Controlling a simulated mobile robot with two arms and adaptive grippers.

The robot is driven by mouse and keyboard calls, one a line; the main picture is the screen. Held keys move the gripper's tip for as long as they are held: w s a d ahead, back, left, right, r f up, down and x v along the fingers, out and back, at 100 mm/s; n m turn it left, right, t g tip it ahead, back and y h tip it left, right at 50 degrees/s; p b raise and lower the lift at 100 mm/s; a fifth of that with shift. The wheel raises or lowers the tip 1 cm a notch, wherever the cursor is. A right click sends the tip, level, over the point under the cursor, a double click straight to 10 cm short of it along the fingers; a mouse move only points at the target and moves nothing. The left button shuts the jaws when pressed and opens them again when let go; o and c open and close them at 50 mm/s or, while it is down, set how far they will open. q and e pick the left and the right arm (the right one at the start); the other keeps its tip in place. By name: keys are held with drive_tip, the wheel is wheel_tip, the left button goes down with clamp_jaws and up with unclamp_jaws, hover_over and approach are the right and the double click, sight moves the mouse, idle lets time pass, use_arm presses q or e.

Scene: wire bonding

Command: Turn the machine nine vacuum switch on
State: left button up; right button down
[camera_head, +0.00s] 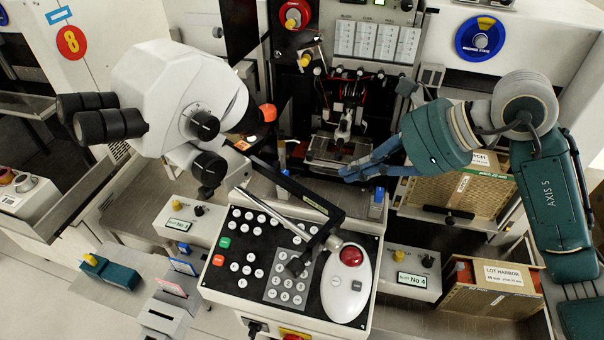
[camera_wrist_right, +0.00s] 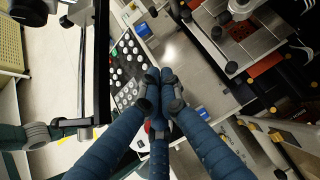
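My right gripper (camera_head: 348,173) reaches in from the right, beside the metal work stage (camera_head: 325,152) of the central bonding machine. In the wrist view its blue fingers (camera_wrist_right: 160,74) converge with tips together, nothing visible between them. A blue post (camera_head: 377,204) stands just below the fingers. No switch is legibly labelled as the machine nine vacuum switch. Small knobs line the machine front (camera_head: 362,72). Two control boxes, marked No 3 (camera_head: 192,221) and No 4 (camera_head: 412,272), carry knobs. A teal arm part (camera_wrist_right: 20,138), possibly my left, shows at the wrist view's left edge; its gripper state is unclear.
A white microscope (camera_head: 170,95) overhangs the left. The black keypad console (camera_head: 240,258) with a red-button controller (camera_head: 345,285) stands in front. A dark angled bar (camera_head: 300,190) crosses above it. Cardboard boxes (camera_head: 495,285) stand at right.

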drive_tip(key=p+x, duration=0.1)
drive_tip(key=x, duration=0.6)
drive_tip(key=shift+a+f+p, duration=0.1)
drive_tip(key=shift+a+p, duration=0.15)
drive_tip(key=shift+p, duration=0.05)
drive_tip(key=a, duration=0.1)
drive_tip(key=w+a+p, duration=0.1)
drive_tip(key=a, duration=0.1)
drive_tip(key=shift+w, duration=0.35)
drive_tip(key=shift+w+a+f+p, duration=0.15)
drive_tip(key=shift+w+a+p, duration=0.05)
drive_tip(key=shift+a+p, duration=0.1)
drive_tip(key=shift+w+a+f+n+g+b, duration=0.2)
drive_tip(key=shift+w+n+g+b, duration=0.35)
drive_tip(key=shift+b, duration=0.7)
drive_tip(key=shift+d, duration=0.1)
drive_tip(key=shift+r, duration=0.25)
drive_tip(key=shift+s, duration=0.1)
